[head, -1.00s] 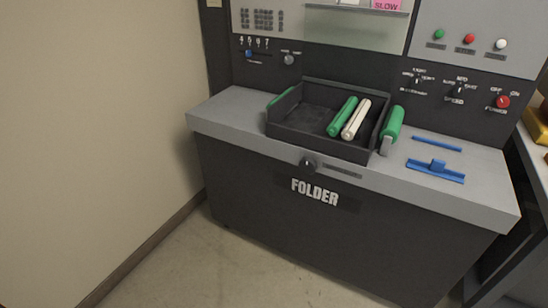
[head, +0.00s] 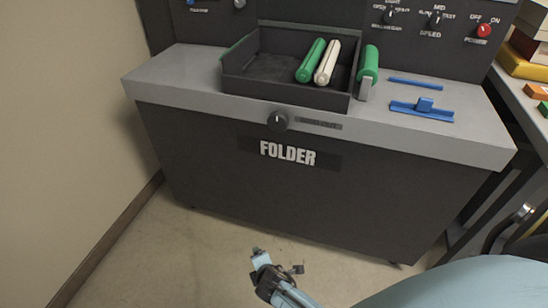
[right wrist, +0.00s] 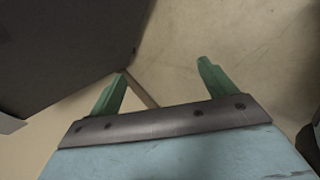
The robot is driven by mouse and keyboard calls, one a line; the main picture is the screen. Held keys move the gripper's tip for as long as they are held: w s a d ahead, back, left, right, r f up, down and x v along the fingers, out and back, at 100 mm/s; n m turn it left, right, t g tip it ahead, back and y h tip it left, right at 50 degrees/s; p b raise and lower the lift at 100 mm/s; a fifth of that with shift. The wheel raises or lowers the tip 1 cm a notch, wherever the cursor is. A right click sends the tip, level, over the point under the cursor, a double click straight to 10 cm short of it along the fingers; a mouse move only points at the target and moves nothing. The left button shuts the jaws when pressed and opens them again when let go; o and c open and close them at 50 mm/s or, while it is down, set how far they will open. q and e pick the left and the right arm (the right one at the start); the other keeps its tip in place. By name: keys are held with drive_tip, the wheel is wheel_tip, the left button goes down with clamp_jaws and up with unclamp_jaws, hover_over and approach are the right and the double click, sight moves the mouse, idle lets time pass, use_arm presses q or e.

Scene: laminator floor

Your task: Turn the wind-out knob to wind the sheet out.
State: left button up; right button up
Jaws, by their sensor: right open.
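The wind-out knob (head: 278,121) is a round dark knob on the grey front edge of the folder, below the dark tray (head: 290,93). A small dark label strip (head: 318,124), too blurred to read, is to its right. My right gripper (head: 278,261) is low in front of the folder, well below and apart from the knob, over the floor. The right wrist view shows its two green fingers (right wrist: 160,85) spread apart with nothing between them. The knob is not in the right wrist view. My left gripper is out of view. No sheet is clearly visible.
The tray holds a green roller (head: 311,61) and a cream roller (head: 327,63). A green handle (head: 368,64) stands right of it. Blue pieces (head: 422,109) lie on the grey top. A wall (head: 60,130) is at left. The floor before the folder is clear.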

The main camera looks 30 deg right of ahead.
drive_tip(key=w+d+r+n+t+h+b, duration=0.1)
drive_tip(key=w+r+n+t+h+b, duration=0.15)
drive_tip(key=w+r+n+b, duration=0.6)
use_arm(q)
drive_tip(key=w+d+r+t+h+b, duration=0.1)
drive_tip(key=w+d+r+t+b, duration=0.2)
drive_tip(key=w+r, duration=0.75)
use_arm(e)
drive_tip(key=t+h+b, duration=0.2)
drive_tip(key=h+b, duration=0.1)
drive_tip(key=h, duration=0.6)
approach(277, 124)
drive_tip(key=shift+n, duration=0.35)
drive_tip(key=b+x, duration=0.4)
drive_tip(key=x, duration=0.4)
drive_tip(key=shift+w+d+f+b, duration=0.1)
drive_tip(key=shift+b, duration=0.2)
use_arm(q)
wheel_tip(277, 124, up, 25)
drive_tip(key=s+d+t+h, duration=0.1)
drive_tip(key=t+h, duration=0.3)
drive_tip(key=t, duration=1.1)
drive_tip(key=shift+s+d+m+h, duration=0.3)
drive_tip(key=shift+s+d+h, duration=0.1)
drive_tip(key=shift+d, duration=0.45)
use_arm(e)
drive_tip(key=shift+w+d, duration=0.4)
drive_tip(key=shift+d, duration=0.05)
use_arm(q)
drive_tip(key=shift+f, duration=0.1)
